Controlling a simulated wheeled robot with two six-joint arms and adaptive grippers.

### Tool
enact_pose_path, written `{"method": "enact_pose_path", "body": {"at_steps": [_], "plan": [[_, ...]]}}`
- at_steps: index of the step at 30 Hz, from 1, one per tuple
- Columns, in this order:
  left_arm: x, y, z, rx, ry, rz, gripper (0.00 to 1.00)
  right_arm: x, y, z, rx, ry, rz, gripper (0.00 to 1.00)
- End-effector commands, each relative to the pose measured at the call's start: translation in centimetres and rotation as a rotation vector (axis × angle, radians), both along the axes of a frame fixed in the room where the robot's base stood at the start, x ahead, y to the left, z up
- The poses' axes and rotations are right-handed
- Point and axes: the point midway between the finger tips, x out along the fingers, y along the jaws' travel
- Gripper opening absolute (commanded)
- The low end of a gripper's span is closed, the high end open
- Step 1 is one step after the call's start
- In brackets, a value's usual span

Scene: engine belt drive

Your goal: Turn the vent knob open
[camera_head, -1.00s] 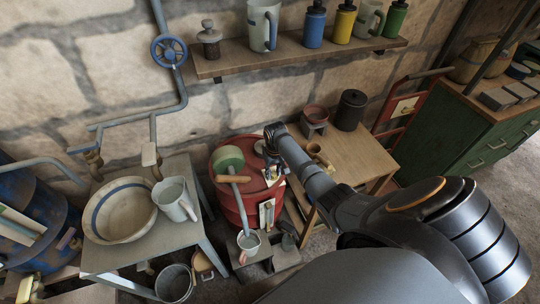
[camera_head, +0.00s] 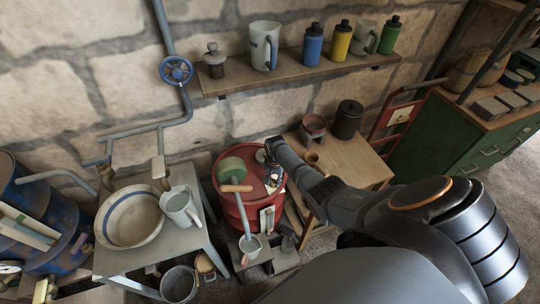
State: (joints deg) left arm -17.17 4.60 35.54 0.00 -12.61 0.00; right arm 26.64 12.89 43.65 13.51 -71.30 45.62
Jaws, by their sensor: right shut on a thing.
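A red drum (camera_head: 232,205) stands in the middle against the stone wall, with a green round part (camera_head: 238,168) and a wooden-handled piece on its top. My right arm reaches in from the lower right. Its gripper (camera_head: 272,178) is small in view and points down at the right part of the drum's top. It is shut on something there. The vent knob is not clearly seen; the gripper and wrist cover that spot. My left gripper is not in view.
A grey table (camera_head: 191,238) with a striped basin (camera_head: 130,217) and a pitcher (camera_head: 180,205) stands left of the drum. A wooden table (camera_head: 355,165) with a dark canister (camera_head: 347,119) is behind my right arm. A shelf (camera_head: 290,73) and blue valve wheel (camera_head: 176,70) are above.

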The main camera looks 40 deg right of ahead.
Motion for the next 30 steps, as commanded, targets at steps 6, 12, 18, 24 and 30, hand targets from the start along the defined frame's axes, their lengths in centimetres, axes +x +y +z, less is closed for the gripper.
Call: {"method": "enact_pose_path", "body": {"at_steps": [6, 12, 18, 24, 30], "plan": [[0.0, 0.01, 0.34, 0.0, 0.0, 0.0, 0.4, -0.33, 0.14, -0.13, 0.003, 0.01, -0.052, 0.0], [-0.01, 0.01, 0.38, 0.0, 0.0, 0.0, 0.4, -0.36, 0.11, -0.18, 0.003, 0.01, -0.067, 0.0], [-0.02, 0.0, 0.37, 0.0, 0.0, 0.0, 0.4, -0.37, 0.08, -0.19, 0.001, 0.011, -0.067, 0.0], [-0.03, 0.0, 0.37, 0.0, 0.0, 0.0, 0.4, -0.36, 0.03, -0.18, 0.001, 0.009, -0.066, 0.42], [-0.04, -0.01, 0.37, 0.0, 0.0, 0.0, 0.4, -0.19, 0.0, -0.08, 0.0, 0.005, -0.065, 0.52]]}}
